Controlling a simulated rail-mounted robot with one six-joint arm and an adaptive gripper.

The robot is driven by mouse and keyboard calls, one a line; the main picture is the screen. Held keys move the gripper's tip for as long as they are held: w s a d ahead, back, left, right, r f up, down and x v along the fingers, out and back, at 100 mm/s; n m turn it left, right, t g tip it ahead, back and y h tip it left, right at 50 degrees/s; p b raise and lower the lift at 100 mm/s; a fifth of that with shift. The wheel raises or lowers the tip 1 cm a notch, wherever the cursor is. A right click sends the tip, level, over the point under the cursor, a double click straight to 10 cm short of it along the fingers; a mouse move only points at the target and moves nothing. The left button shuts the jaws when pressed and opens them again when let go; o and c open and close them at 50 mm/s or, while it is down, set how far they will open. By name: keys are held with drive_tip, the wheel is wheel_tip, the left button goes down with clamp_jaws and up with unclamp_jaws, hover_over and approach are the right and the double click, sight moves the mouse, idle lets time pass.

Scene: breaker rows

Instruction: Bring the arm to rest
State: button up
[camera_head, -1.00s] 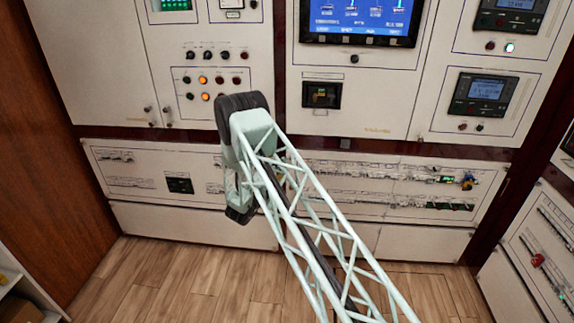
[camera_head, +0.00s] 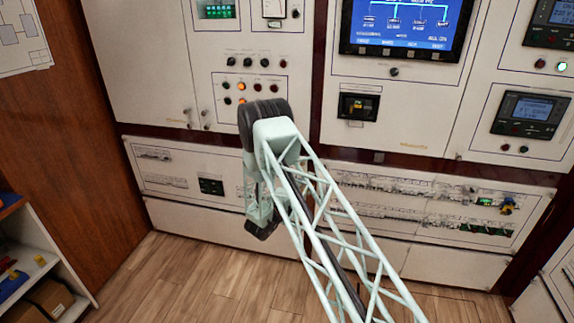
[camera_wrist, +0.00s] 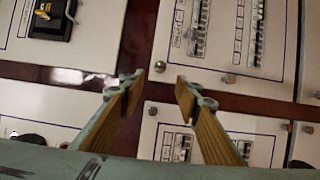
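My arm, a pale green lattice boom, reaches from the lower right of the head view up to its dark joint in the middle. The gripper end is hidden behind the arm in that view. In the wrist view my gripper (camera_wrist: 159,80) shows two fingers with wood-coloured inner pads, apart and with nothing between them. Behind the fingertips lie a dark red strip (camera_wrist: 70,77) and white panels with breaker rows (camera_wrist: 248,30). No contact with the panels is visible.
The cabinet wall holds a blue screen (camera_head: 405,22), a small display unit (camera_head: 527,113) and lower breaker rows (camera_head: 430,205). A shelf with boxes (camera_head: 45,297) stands at the lower left beside a wooden side wall (camera_head: 75,150). The wooden floor (camera_head: 180,275) in front is clear.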

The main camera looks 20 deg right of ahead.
drive_tip(key=w+a+r+m+t+y, duration=0.1)
drive_tip(key=w+a+r+y, duration=0.25)
drive_tip(key=r, duration=0.75)
drive_tip(key=w+a+r+m+y, duration=0.2)
drive_tip(key=a+r+y, duration=0.25)
drive_tip(key=r, duration=0.55)
drive_tip(key=s+a+r+y, duration=0.3)
drive_tip(key=s+a+r, duration=0.3)
drive_tip(key=s+r, duration=0.25)
drive_tip(key=s+a+r+y, duration=0.2)
drive_tip(key=s+a+r, duration=0.4)
drive_tip(key=r, duration=0.4)
drive_tip(key=s+a+r+m+g+y, duration=0.1)
drive_tip(key=s+r, duration=0.1)
drive_tip(key=s, duration=0.7)
drive_tip(key=s+a+r+g+y, duration=0.1)
drive_tip(key=s+r+g, duration=0.15)
drive_tip(key=s, duration=0.75)
drive_tip(key=s+a+r+m+g, duration=0.1)
drive_tip(key=s+a+r, duration=0.15)
drive_tip(key=s, duration=0.65)
drive_tip(key=s+d+f+m+g, duration=0.1)
drive_tip(key=s+d, duration=0.1)
drive_tip(key=s, duration=1.5)
drive_tip(key=s+d+f+m+g, duration=0.1)
drive_tip(key=s+d+g, duration=0.1)
drive_tip(key=s, duration=1.5)
drive_tip(key=shift+s+d+f+m+h, duration=0.25)
drive_tip(key=shift+d+m+h, duration=0.05)
drive_tip(key=shift+d, duration=0.05)
